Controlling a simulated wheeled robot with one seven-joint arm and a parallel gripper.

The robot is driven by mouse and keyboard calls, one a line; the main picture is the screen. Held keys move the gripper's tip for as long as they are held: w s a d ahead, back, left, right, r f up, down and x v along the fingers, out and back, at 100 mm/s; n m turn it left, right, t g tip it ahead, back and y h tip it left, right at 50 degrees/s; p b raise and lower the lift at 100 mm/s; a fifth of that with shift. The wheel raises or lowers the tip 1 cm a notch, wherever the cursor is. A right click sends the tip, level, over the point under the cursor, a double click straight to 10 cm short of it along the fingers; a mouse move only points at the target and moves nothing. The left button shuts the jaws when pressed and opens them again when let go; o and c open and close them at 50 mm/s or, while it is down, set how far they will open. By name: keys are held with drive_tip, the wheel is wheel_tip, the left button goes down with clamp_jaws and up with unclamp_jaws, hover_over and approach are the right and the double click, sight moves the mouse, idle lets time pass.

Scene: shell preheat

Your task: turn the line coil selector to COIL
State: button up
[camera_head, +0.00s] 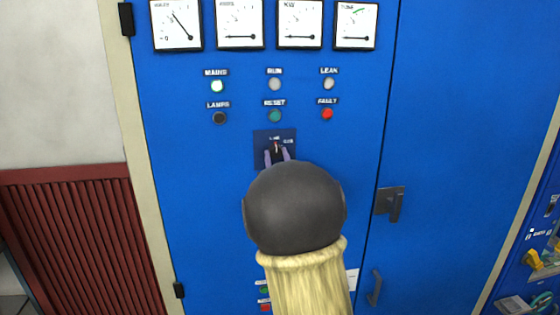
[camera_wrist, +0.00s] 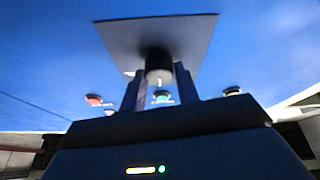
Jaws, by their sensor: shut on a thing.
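The line coil selector (camera_head: 276,149) is a small dark knob with a light mark on a dark blue plate (camera_head: 261,140) on the blue cabinet front. The plate's labels are small; the right one seems to read COIL, and the mark points roughly upward. My gripper (camera_head: 278,155) reaches the knob with a purple finger on either side and is shut on it. In the wrist view the fingers (camera_wrist: 158,90) stand on both sides of the round knob (camera_wrist: 159,68) below the plate (camera_wrist: 190,32). My arm hides the cabinet below the selector.
Above the selector are a lit MAINS lamp (camera_head: 217,86), a red FAULT lamp (camera_head: 327,113), a green RESET button (camera_head: 275,115) and several gauges (camera_head: 240,25). A door handle (camera_head: 391,203) sticks out at the right. A red slatted panel (camera_head: 80,240) stands at the left.

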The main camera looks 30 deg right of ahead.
drive_tip(key=shift+f+m+b, duration=0.25)
drive_tip(key=shift+m+b, duration=0.05)
drive_tip(key=shift+b, duration=0.05)
drive_tip(key=m+h+b, duration=0.1)
drive_tip(key=b, duration=0.1)
drive_tip(key=m+b, duration=0.2)
drive_tip(key=shift+f+g+h, duration=0.15)
drive_tip(key=shift+g+h, duration=0.25)
drive_tip(key=m+b, duration=0.2)
drive_tip(key=m+g+h+b, duration=0.1)
drive_tip(key=m+b, duration=0.1)
drive_tip(key=shift+a+h, duration=0.1)
drive_tip(key=shift+h, duration=0.2)
drive_tip(key=m+b, duration=0.1)
drive_tip(key=m, duration=0.1)
drive_tip(key=m+g+h+b, duration=0.1)
drive_tip(key=shift+a+r+m, duration=0.1)
drive_tip(key=shift+r+m, duration=0.1)
drive_tip(key=shift+m, duration=0.2)
drive_tip(key=shift+w+r+m+g+h+b, duration=0.15)
drive_tip(key=shift+m+g+h+b, duration=0.25)
drive_tip(key=shift+m, duration=0.65)
drive_tip(key=shift+s+r+m+g+h+b, duration=0.1)
drive_tip(key=shift+m+g+h, duration=0.1)
drive_tip(key=shift+m+g, duration=0.65)
drive_tip(key=shift+m, duration=0.4)
drive_tip(key=o, duration=1)
drive_tip(key=shift+w, duration=0.1)
drive_tip(key=shift+c, duration=0.2)
drive_tip(key=shift+r, duration=0.1)
